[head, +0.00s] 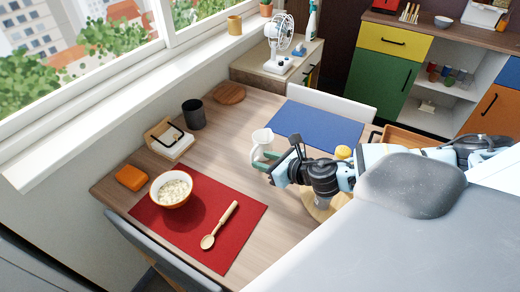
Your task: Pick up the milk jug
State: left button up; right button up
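The milk jug (261,138) is a small white pitcher. It stands upright on the wooden table, left of the blue mat. My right gripper (263,164) reaches in from the right, at the near side of the jug and low beside it. Its fingers look spread apart, and it partly hides the lower part of the jug. I cannot tell whether a finger touches the jug. My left gripper is not in view.
A red mat (246,213) holds a bowl of oats (172,189) and a wooden spoon (218,226). A dark cup (194,114), a napkin holder (168,141) and a round wooden board (229,94) stand near the window. The blue mat (315,127) is bare.

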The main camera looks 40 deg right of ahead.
aim_at(253, 157)
jog(key=shift+x, duration=2.9)
grip_shut()
